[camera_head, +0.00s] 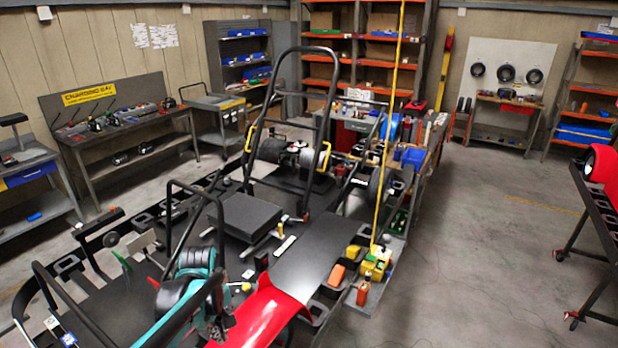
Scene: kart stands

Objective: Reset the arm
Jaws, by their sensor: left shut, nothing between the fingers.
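My left gripper (58,330) shows small and cut by the frame at the bottom left corner, as pale and blue parts beside a black bent tube. It is shut and appears empty. It is low at the near left end of the kart stand, and I cannot tell whether it touches anything. My right gripper is not in view.
The kart frame with its red side panel (262,318) and teal and black unit (190,283) fills the centre foreground. A workbench (130,140) stands at the left and a dark stand (600,215) at the right edge. The floor (480,240) on the right is clear.

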